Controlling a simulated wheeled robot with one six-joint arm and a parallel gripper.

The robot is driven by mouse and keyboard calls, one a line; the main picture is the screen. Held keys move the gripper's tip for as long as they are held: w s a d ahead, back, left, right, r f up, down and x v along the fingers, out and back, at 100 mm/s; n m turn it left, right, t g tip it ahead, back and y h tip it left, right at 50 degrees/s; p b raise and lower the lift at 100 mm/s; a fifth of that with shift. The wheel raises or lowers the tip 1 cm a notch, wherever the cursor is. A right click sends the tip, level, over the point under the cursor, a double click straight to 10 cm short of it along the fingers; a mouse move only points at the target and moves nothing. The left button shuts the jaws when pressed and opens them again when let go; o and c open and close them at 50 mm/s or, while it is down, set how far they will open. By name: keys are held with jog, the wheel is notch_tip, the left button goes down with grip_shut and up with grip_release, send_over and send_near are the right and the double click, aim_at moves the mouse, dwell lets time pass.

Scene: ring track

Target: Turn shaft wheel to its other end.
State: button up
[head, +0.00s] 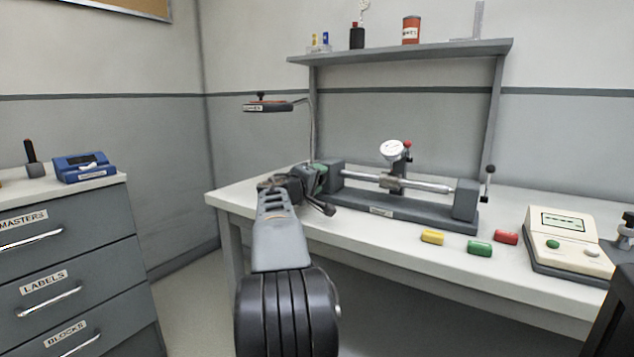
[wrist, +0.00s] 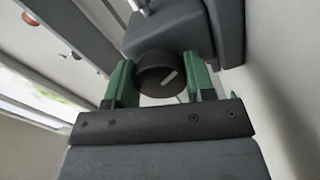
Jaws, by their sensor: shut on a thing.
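The shaft wheel (wrist: 158,78) is a dark round knob with a white mark on its face, seen in the wrist view against a dark grey block. My gripper (wrist: 160,72) has one green finger on each side of it and is shut on it. In the head view my gripper (head: 318,172) is at the left end of the bench fixture (head: 400,212), and the wheel is hidden there. The fixture carries a bright horizontal shaft (head: 428,186) between two grey end blocks, with a white dial gauge (head: 393,150) above it.
Yellow (head: 432,237), green (head: 480,248) and red (head: 506,237) blocks lie in front of the fixture. A cream box with a screen (head: 563,238) stands at right. A lamp (head: 268,105) and a shelf (head: 400,52) rise behind. Drawers (head: 70,265) stand at left.

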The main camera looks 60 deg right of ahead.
jog(key=o, duration=0.9)
jog(key=shift+a, duration=0.1)
jog(key=a+p, duration=0.1)
jog(key=a, duration=1.2)
jog(key=shift+a+p, duration=0.3)
jog(key=shift+p, duration=0.1)
